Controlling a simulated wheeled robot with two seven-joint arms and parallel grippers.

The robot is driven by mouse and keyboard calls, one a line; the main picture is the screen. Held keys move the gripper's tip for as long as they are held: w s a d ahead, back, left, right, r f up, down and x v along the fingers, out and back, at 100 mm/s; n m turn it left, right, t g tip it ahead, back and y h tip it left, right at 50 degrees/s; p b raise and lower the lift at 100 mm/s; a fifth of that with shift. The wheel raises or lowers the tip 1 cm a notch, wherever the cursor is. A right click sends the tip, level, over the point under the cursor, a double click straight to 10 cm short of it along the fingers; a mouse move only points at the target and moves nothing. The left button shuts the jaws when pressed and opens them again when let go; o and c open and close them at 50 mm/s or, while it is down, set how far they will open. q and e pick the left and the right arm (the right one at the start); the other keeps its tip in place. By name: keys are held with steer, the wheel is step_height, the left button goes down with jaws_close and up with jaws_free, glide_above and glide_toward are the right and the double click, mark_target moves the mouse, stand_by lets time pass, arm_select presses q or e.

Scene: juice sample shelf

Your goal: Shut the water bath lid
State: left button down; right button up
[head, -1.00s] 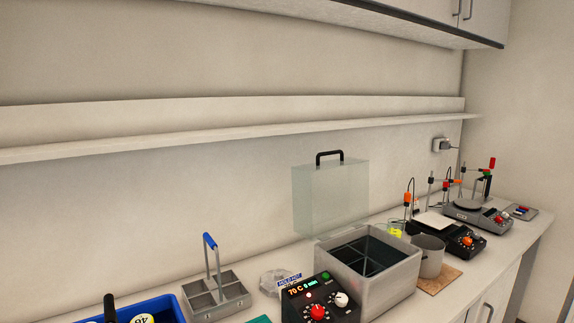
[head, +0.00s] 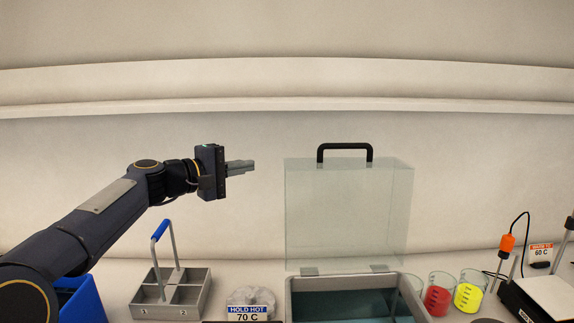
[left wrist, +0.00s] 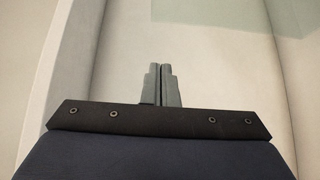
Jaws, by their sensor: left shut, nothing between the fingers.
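The water bath (head: 292,302) stands on the bench at the lower middle of the head view, with teal inside it. Its clear lid (head: 347,215) stands upright, hinged at the bath's back edge, with a black handle (head: 345,147) on top. The lid's pale edge (left wrist: 225,14) seems to show at the top of the left wrist view. My left gripper (head: 252,166) is shut and empty, left of the lid at about handle height and apart from it. Its closed fingers also show in the left wrist view (left wrist: 161,68). My right gripper is not in view.
A grey divided carrier (head: 172,298) with a blue handle and a blue bin (head: 74,302) stand left of the bath. A "HOLD HOT 70 C" sign (head: 248,312) is nearer. Red (head: 438,298) and yellow (head: 468,294) beakers stand to the right. A wall shelf (head: 290,105) runs behind.

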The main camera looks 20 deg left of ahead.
arm_select(q)
steer(key=w+d+p, duration=0.3)
steer(key=w+d, duration=0.2)
steer(key=shift+d+r, duration=0.15)
steer(key=shift+d, duration=0.2)
stand_by(0.3)
